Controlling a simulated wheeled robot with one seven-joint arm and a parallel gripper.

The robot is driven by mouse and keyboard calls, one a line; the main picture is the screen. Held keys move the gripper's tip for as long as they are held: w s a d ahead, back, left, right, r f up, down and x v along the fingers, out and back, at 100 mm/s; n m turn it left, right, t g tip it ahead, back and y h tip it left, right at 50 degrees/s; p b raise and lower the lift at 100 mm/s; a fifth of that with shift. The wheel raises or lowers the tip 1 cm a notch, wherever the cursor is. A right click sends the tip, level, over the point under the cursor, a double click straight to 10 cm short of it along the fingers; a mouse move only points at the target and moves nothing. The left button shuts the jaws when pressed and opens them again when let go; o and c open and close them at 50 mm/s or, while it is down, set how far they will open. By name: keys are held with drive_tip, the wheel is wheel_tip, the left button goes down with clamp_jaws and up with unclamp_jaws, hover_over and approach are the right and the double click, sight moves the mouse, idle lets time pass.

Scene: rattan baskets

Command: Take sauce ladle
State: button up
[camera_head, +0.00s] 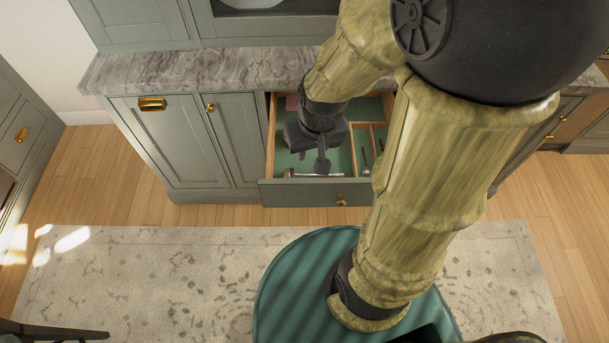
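My gripper (322,163) reaches down into an open drawer (300,195) of the grey-green cabinet. A thin, light-coloured utensil (318,176) lies along the inside of the drawer front, with a rounded end (289,173) at the left. It may be the sauce ladle, but it is too small to be sure. My fingers are right over or at this utensil; contact cannot be made out. The finger opening is too small and dark to tell whether it is open or shut. My arm hides part of the drawer.
Wooden dividers (361,147) split off the drawer's right side, where thin utensils (366,162) lie. A pinkish item (291,103) is at the back left. A marble countertop (200,70) overhangs the drawer. Floor and rug (130,270) in front are mostly clear.

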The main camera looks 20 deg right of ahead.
drive_tip(key=w+d+f+m+t+y+b, duration=0.1)
drive_tip(key=w+d+f+m+y+b, duration=0.3)
drive_tip(key=f, duration=0.7)
drive_tip(key=w+d+f+m+t+y+b, duration=0.1)
drive_tip(key=w+d+f+m+y+b, duration=0.4)
drive_tip(key=d+f+m+y, duration=0.4)
drive_tip(key=w+d+f+m, duration=0.1)
drive_tip(key=d+f, duration=0.2)
drive_tip(key=shift+w+d+f+y, duration=0.15)
drive_tip(key=shift+d+f+y, duration=0.05)
drive_tip(key=shift+d+y, duration=0.1)
drive_tip(key=shift+a, duration=0.15)
hover_over(311, 174)
drive_tip(key=f, duration=0.2)
drive_tip(key=f+p, duration=0.1)
drive_tip(key=shift+w+d+f, duration=0.2)
drive_tip(key=shift+d+f, duration=0.1)
drive_tip(key=shift+f, duration=0.05)
drive_tip(key=shift+a+f, duration=0.15)
drive_tip(key=shift+a, duration=0.05)
drive_tip(key=shift+w, duration=0.1)
